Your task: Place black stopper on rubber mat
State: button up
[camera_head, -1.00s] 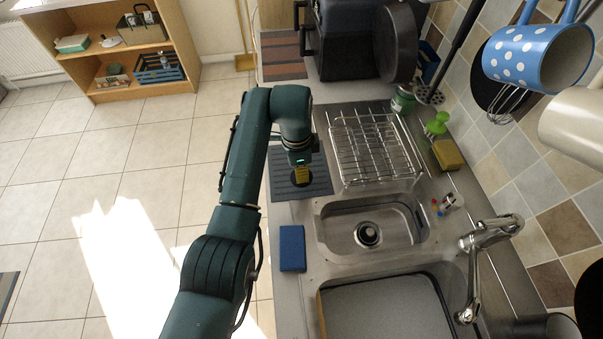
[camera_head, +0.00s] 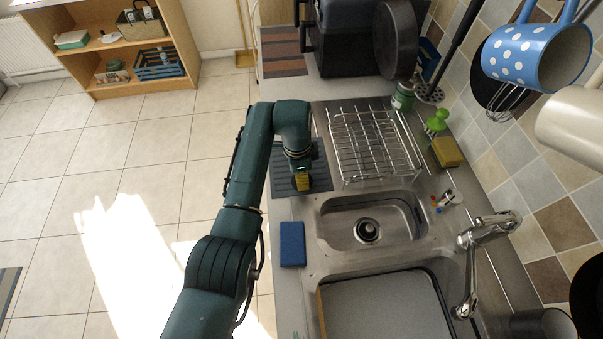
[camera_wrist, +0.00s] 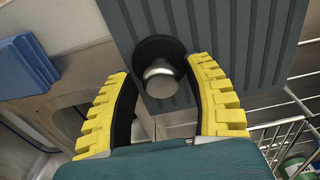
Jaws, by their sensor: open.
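The black stopper (camera_wrist: 145,54), a black disc with a round metal knob, lies on the grey ribbed rubber mat (camera_wrist: 235,35) near its edge in the wrist view. The mat also shows beside the drying rack in the head view (camera_head: 320,175), where my gripper and arm hide most or all of the stopper. My gripper (camera_wrist: 163,72) is open, its yellow-padded fingers spread on either side of the knob with gaps between. In the head view, my gripper (camera_head: 302,184) is over the mat.
A wire drying rack (camera_head: 372,145) stands right of the mat. A blue sponge (camera_head: 292,244) lies on the counter below the mat in the picture. The sink basin (camera_head: 345,232), with an open drain, and a faucet (camera_head: 488,232) are to the right.

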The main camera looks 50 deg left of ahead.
notch_tip(320, 180, up, 12)
jog(key=b, duration=0.1)
jog(key=shift+s+a+r+b, duration=0.15)
jog(key=shift+s+a+b, duration=0.05)
jog(key=shift+s+b, duration=0.15)
